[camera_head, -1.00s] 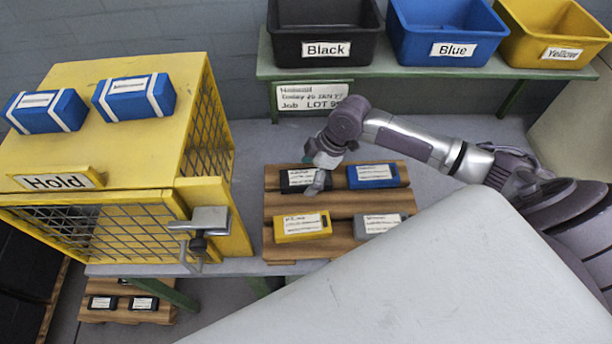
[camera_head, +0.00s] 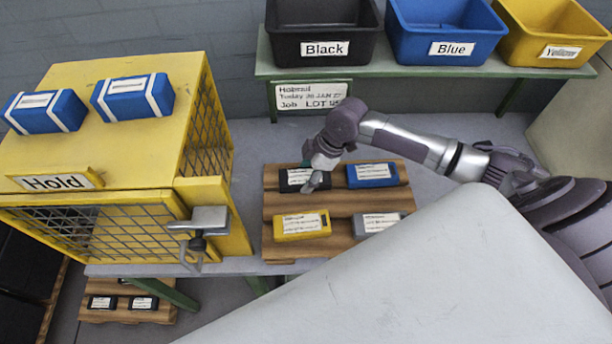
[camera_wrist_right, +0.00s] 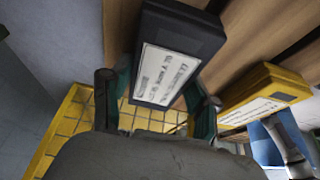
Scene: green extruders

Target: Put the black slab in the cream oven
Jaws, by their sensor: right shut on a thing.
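The black slab (camera_head: 292,187) with a white label lies at the back left of the wooden pallet in the head view. My right gripper (camera_head: 314,180) is over its right end and shut on it. In the right wrist view the black slab (camera_wrist_right: 190,30) sits between the two fingers of my right gripper (camera_wrist_right: 163,88). I cannot tell whether the slab is clear of the pallet. No cream oven shows in either view. My left gripper is not in view.
The wooden pallet (camera_head: 340,206) also holds a blue slab (camera_head: 372,175), a yellow slab (camera_head: 302,224) and a grey slab (camera_head: 379,222). A yellow "Hold" cage (camera_head: 120,150) stands to the left. Black (camera_head: 325,22), blue (camera_head: 447,28) and yellow (camera_head: 553,30) bins stand behind.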

